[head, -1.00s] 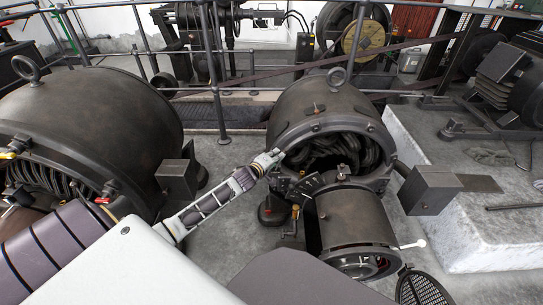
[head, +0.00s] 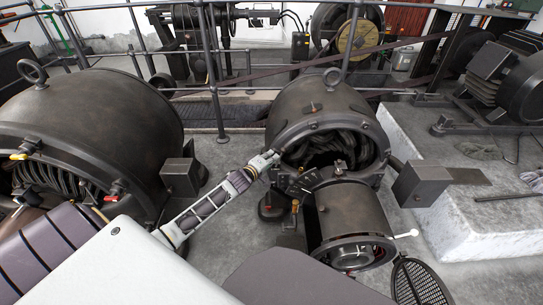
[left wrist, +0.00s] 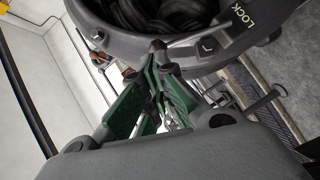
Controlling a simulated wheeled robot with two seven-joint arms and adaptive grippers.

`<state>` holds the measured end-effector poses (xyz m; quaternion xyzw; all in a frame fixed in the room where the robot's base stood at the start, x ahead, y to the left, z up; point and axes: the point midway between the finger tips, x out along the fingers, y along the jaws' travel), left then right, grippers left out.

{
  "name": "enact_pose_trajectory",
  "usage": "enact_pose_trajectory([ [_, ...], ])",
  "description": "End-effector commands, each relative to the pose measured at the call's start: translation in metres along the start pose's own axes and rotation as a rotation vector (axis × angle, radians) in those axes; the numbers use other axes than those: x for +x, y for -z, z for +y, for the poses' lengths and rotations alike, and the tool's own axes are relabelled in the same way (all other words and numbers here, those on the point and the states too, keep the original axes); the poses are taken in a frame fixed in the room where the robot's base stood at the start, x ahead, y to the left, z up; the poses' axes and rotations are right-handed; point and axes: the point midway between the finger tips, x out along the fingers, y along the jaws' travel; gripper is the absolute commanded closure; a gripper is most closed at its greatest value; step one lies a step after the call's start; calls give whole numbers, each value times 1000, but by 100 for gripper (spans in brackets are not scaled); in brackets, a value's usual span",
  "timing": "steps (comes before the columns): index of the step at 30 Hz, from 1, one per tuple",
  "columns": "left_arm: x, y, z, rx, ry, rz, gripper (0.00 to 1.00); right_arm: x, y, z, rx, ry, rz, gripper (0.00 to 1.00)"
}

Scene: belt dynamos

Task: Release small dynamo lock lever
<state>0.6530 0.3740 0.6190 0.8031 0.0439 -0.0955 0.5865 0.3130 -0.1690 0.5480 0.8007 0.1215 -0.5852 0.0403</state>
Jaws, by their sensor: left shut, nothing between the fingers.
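The small dynamo (head: 315,108) stands mid-picture in the head view, its round open front showing dark windings. My left gripper (head: 273,157) is shut and empty at the left edge of its front rim. In the left wrist view the green fingers (left wrist: 153,75) meet just below the rim (left wrist: 205,55), which carries the word LOCK at right. A small brown-tipped part (left wrist: 100,60) hangs at the rim, left of the fingers; I cannot tell if it is the lock lever. An orange-handled lever (head: 295,206) stands below the gripper in the head view.
A larger dynamo (head: 95,120) stands at left, with red and yellow handles. A pale block (head: 470,225) lies right; a railing (head: 217,95) runs behind.

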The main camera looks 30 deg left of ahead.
Motion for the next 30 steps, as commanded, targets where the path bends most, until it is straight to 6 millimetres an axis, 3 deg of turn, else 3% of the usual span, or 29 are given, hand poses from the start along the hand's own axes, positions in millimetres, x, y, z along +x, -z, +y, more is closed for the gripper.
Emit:
enact_pose_trajectory([
  [30,-79,0,-3,-2,2,0,100,31,-10,9,7,-18,-61,32],
])
